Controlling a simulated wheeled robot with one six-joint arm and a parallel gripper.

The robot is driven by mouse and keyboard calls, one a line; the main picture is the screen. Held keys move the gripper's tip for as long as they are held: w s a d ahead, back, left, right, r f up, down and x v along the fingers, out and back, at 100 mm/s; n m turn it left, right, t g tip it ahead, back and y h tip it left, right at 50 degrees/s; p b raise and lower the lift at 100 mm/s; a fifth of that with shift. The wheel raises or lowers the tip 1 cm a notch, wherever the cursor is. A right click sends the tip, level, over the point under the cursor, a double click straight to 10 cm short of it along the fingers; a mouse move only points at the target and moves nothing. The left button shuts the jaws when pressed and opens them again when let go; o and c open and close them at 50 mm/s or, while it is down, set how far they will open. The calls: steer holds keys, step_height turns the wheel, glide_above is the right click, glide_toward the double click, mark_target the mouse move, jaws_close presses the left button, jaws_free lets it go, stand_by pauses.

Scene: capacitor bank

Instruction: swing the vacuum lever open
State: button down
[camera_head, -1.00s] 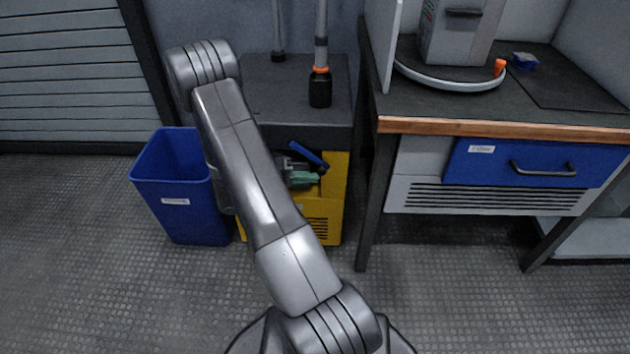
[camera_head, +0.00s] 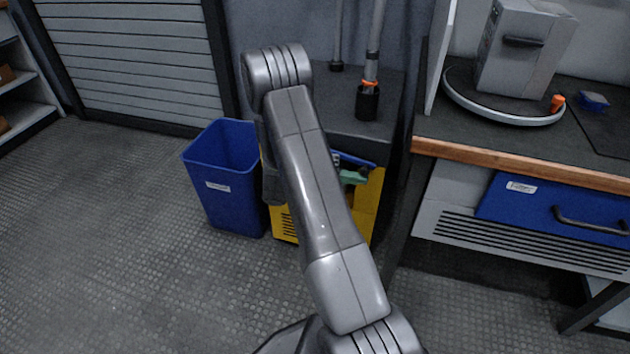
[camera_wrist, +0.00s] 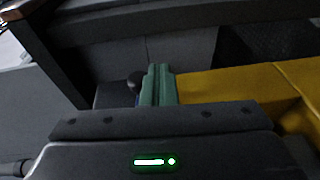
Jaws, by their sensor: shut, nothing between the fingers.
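The yellow vacuum (camera_head: 370,205) stands under the dark bench, partly hidden by my arm. Its blue lever (camera_head: 368,163) shows as a thin strip near the top of the yellow body, mostly hidden. My gripper's teal fingers (camera_head: 352,177) are just below the lever in the head view. In the wrist view my gripper (camera_wrist: 158,84) has its two teal fingers pressed together with nothing between them. A dark round knob and a bit of blue (camera_wrist: 133,86) sit just left of the fingers; whether they touch cannot be told. The yellow casing (camera_wrist: 235,82) lies right of them.
A blue bin (camera_head: 225,180) stands left of the vacuum. A workbench (camera_head: 520,165) with a wooden edge and a blue drawer (camera_head: 560,205) is on the right. A vertical pole (camera_head: 372,60) stands on the dark bench behind. The floor at left is clear.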

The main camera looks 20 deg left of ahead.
steer(key=shift+r, duration=0.2)
stand_by(0.4)
steer(key=shift+f, duration=0.1)
steer(key=s+a+f, duration=0.3)
steer(key=a+f, duration=0.4)
steer(key=f, duration=0.4)
steer(key=shift+s+a, duration=0.15)
steer(key=shift+a, duration=0.05)
stand_by(0.4)
